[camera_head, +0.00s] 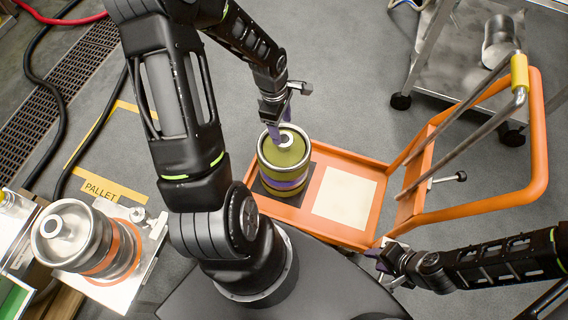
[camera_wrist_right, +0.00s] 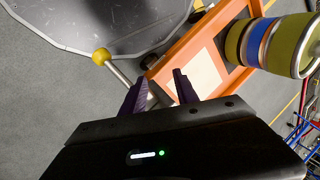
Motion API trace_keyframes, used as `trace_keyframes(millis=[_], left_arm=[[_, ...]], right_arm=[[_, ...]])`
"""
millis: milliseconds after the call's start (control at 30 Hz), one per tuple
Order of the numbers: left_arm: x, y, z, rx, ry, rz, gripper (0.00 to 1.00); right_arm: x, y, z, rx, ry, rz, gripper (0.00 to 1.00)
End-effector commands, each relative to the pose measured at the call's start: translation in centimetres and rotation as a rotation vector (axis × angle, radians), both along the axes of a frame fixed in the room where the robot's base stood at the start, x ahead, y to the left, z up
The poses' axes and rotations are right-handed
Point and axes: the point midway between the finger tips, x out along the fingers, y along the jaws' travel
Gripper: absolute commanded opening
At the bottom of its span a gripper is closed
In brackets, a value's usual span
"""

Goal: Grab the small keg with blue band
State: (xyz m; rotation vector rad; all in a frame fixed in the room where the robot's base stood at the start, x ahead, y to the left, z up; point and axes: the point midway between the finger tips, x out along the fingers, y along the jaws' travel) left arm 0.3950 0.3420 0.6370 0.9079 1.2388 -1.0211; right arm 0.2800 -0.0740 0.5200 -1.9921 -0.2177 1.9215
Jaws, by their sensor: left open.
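The small keg (camera_head: 284,162) is olive green with silver rims and a blue-purple band low on its side. It stands upright on the black square of the orange cart. In the right wrist view the same keg (camera_wrist_right: 285,42) shows at the top right with its blue band. My left gripper (camera_head: 281,119) is open at the keg's far upper rim, its purple fingers pointing down; I cannot tell whether they touch it. My right gripper (camera_head: 381,256) is off the cart's near right corner. In the right wrist view its fingers (camera_wrist_right: 160,92) are apart and empty.
The orange cart (camera_head: 376,170) has a pale square beside the keg and a handle frame (camera_head: 535,150) at right. A silver keg with an orange band (camera_head: 75,238) stands at left. A metal trolley (camera_head: 450,60) is at the back right, with grey floor between.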

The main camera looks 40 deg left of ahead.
Motion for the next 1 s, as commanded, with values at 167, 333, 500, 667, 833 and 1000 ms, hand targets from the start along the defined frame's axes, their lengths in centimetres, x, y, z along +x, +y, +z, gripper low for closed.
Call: trace_keyframes(millis=[167, 333, 500, 667, 833, 1000], left_arm=[[0.0, 0.0, 0.0, 0.000, 0.001, 0.003, 0.63], [-0.1, -0.1, -0.5, -0.002, 0.003, 0.001, 0.63], [0.0, -0.4, -2.3, -0.002, 0.003, 0.000, 0.63], [0.1, -0.4, -2.6, -0.002, 0.002, 0.000, 0.63], [0.1, -0.4, -2.7, -0.003, 0.001, 0.000, 0.63], [0.1, -0.5, -4.0, -0.003, 0.003, 0.001, 0.63]], right_arm=[[0.0, 0.0, 0.0, 0.000, 0.000, 0.000, 0.36], [0.0, 0.0, -0.1, 0.000, 0.000, 0.000, 0.36], [0.0, 0.0, -0.2, 0.000, 0.000, 0.000, 0.36], [0.0, 0.0, -0.2, 0.000, 0.000, 0.000, 0.36], [0.0, 0.0, -0.2, 0.000, 0.000, 0.000, 0.36], [0.0, 0.0, -0.3, 0.000, 0.000, 0.000, 0.36]])
